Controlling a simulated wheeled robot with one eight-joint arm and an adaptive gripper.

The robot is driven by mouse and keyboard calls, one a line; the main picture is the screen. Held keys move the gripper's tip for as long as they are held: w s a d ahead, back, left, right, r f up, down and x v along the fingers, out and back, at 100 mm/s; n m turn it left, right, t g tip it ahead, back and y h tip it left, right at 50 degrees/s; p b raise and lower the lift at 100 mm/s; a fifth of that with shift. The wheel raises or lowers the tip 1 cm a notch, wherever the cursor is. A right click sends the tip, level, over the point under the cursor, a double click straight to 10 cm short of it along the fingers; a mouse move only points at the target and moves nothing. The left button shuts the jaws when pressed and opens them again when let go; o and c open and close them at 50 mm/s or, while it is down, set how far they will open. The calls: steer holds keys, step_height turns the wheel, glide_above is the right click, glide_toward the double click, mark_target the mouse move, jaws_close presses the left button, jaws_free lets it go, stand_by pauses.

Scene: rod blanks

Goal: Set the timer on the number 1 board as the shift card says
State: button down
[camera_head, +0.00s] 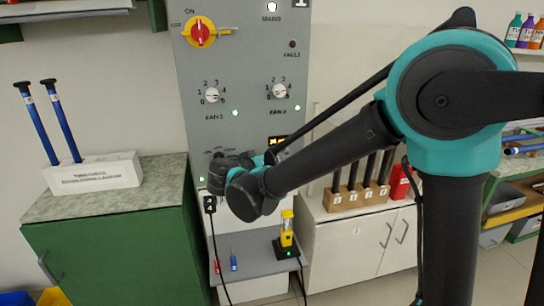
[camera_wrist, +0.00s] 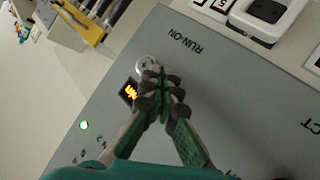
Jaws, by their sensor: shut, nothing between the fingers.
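The grey number 1 board (camera_head: 245,60) stands upright in the middle of the head view, with a "1" plate at its top right. In the wrist view, a round silver knob (camera_wrist: 147,67) sits between the RUN-ON label and a small orange-lit display (camera_wrist: 128,91). The display's digits are too blurred to read. My gripper (camera_wrist: 153,80) is shut and empty, its fingertips at the knob's edge and partly covering it; I cannot tell whether they touch. In the head view, my arm hides the knob and part of the lit display (camera_head: 278,142). I cannot make out a shift card.
The board also has a red-and-yellow switch (camera_head: 201,31) and two fan dials, left (camera_head: 212,96) and right (camera_head: 279,91). A yellow device (camera_head: 287,232) stands on the shelf below. A white block (camera_head: 95,175) with two blue rods stands on the green cabinet (camera_head: 115,240).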

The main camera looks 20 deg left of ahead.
steer(key=shift+w, duration=0.15)
steer(key=shift+w+a, duration=0.2)
steer(key=shift+w+a, duration=0.2)
steer(key=shift+w, duration=0.15)
stand_by(0.8)
steer(key=shift+s, duration=0.15)
steer(key=shift+s+d, duration=0.4)
steer(key=shift+s, duration=0.15)
stand_by(0.3)
steer(key=s+d, duration=0.1)
steer(key=s, duration=0.2)
steer(key=s+d, duration=0.1)
steer(key=shift+s+d, duration=0.15)
steer(key=shift+d, duration=0.2)
stand_by(0.6)
